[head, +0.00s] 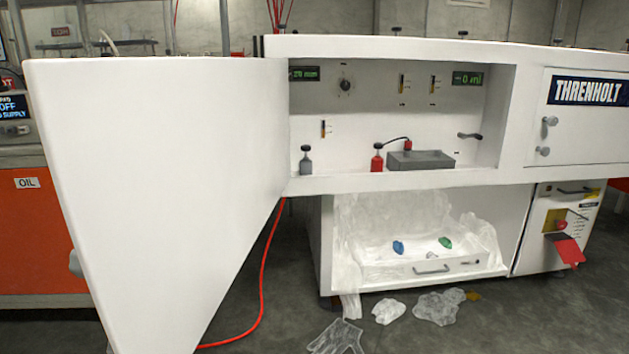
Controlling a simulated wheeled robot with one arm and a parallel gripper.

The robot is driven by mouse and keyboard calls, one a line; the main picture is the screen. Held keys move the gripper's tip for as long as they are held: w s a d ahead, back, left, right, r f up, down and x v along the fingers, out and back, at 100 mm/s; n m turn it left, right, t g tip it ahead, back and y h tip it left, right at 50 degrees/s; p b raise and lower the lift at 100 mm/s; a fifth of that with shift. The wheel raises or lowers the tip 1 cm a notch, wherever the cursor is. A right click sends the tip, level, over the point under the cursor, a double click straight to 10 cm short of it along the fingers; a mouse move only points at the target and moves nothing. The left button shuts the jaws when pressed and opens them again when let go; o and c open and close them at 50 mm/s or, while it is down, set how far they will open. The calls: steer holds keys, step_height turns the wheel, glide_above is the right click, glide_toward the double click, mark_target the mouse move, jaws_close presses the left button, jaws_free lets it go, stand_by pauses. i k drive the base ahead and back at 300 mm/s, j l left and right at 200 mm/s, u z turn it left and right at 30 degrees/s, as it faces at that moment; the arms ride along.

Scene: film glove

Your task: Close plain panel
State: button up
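The plain panel (165,190) appears to be the large blank white door on the left in the head view. It stands wide open, swung toward me, with its hinge side at the left edge of the white cabinet (400,182). Its near edge reaches the lower left of the picture. A small grey knob-like part (75,263) peeks out past its left edge; the outer face is hidden. The cabinet's recess is exposed, with dials, small bottles and a grey block (420,160) inside. My gripper is not in view.
A second door marked THRENHOLT (588,117) is shut at right. Below, an open bay holds a white drawer (430,268) draped with clear film. Clear film scraps and a glove (338,338) lie on the floor. A red hose (262,285) runs beneath the panel. An orange unit (40,240) stands left.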

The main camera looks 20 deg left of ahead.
mark_target(166, 172)
steer(key=k+j, duration=0.15)
steer(key=j, duration=0.25)
steer(key=k+j, duration=0.1)
steer(key=j, duration=0.3)
steer(key=k+j, duration=0.15)
steer(key=j, duration=0.3)
steer(key=k+j, duration=0.15)
steer(key=j, duration=0.25)
steer(key=k+j, duration=0.1)
steer(key=j, duration=0.3)
steer(key=k+j, duration=0.15)
steer(key=j, duration=0.25)
steer(key=i+j, duration=0.2)
steer(key=i, duration=0.2)
steer(key=k+l+z, duration=0.15)
steer(key=k, duration=0.75)
